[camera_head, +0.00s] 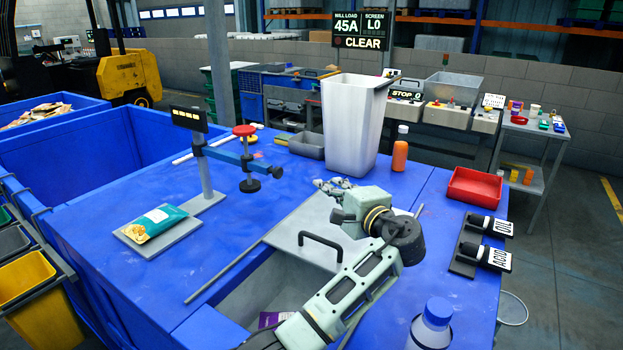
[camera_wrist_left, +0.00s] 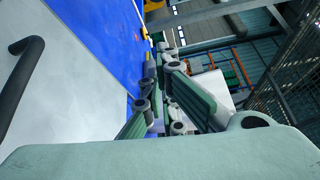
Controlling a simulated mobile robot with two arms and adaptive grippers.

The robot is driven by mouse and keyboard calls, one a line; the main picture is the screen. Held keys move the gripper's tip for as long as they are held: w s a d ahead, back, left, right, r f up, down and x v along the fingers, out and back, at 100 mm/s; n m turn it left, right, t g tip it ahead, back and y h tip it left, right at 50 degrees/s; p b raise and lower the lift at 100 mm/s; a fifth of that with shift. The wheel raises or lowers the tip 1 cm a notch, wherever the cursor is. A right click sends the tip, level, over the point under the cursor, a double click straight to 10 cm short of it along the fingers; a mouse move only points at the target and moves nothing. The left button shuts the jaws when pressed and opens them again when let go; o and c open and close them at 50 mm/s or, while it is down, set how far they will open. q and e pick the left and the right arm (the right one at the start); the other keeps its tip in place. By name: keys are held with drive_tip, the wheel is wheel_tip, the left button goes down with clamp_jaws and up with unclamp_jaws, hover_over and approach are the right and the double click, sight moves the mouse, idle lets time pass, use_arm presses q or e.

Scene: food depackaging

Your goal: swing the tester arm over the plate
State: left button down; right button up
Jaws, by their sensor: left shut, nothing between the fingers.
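The tester stands at the left of the blue table in the head view, with a grey post (camera_head: 204,172) and a small dark display (camera_head: 189,119). Its blue tester arm (camera_head: 225,156) points right, away from the plate, and carries a red knob (camera_head: 244,130) above a black foot (camera_head: 250,185). The grey plate (camera_head: 128,238) lies left of the post with a teal and yellow packet (camera_head: 157,220) on it. My left gripper (camera_head: 328,186) is shut and empty, right of the tester arm and apart from it. Its fingers also show in the left wrist view (camera_wrist_left: 165,98). My right gripper is out of view.
A tall white bin (camera_head: 352,125) and an orange bottle (camera_head: 400,150) stand behind my left gripper. A grey lid with a black handle (camera_head: 321,241) lies below my wrist, beside an opening. A red tray (camera_head: 474,187) is at the right.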

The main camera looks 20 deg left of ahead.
use_arm(q)
drive_tip(key=r+p+x, duration=0.1)
drive_tip(key=p+x, duration=0.1)
drive_tip(key=x, duration=0.8)
drive_tip(key=s+p, duration=0.1)
drive_tip(key=s, duration=0.1)
drive_tip(key=s+a+p, duration=0.1)
drive_tip(key=p, duration=0.1)
drive_tip(key=shift+s+f, duration=0.15)
drive_tip(key=shift+s, duration=0.25)
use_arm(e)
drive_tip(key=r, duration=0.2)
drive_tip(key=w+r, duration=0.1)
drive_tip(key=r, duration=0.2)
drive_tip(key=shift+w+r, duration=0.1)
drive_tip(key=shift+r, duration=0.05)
use_arm(q)
drive_tip(key=shift+d, duration=0.1)
